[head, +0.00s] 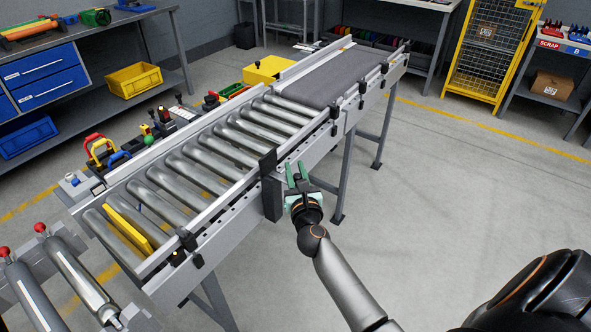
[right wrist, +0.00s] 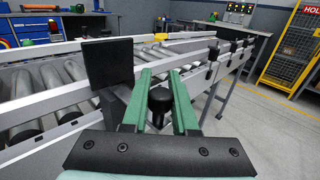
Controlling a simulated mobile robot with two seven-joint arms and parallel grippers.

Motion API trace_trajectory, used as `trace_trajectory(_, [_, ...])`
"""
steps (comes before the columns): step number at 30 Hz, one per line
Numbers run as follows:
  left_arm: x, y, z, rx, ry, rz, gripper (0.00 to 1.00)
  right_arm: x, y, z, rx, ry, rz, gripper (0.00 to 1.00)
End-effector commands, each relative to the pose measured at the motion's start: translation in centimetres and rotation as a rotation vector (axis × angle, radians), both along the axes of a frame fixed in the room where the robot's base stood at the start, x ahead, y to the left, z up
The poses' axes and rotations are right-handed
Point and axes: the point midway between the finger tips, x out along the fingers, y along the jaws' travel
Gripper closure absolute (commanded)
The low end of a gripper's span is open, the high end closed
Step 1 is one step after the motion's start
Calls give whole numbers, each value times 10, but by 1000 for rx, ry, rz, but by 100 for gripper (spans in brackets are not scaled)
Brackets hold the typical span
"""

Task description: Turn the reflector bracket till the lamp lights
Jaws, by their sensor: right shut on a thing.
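The reflector bracket shows as a black upright plate (head: 268,162) on the near rail of the roller conveyor. In the right wrist view the plate (right wrist: 108,64) stands just left of the fingers, and a black round knob (right wrist: 160,102) sits between them. My right gripper (head: 295,174) is shut on this knob, with its green fingers (right wrist: 160,80) on either side. The knob's joint to the bracket is hidden. A small yellow spot (head: 176,254) shows on a black fitting at the near rail; I cannot tell whether it is the lamp or is lit. My left gripper is out of view.
The roller conveyor (head: 205,150) leads to a grey belt (head: 325,80). A yellow bar (head: 130,230) lies across the near rollers. Several tools and fittings line the far rail. The floor (head: 450,190) right of the conveyor is clear.

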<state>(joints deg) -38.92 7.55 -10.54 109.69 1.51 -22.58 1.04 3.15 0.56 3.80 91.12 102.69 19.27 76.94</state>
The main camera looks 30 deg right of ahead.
Motion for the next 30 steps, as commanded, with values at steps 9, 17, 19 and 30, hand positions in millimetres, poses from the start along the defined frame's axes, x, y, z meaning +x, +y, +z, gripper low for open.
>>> trace_trajectory(9, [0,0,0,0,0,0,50,0,0,-1,0,2,2,52])
trace_trajectory(17, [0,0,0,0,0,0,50,0,0,0,0,1,2,43])
trace_trajectory(19, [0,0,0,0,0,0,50,0,0,0,-1,0,3,43])
trace_trajectory(30, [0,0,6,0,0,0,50,8,-9,1,-8,1,156,43])
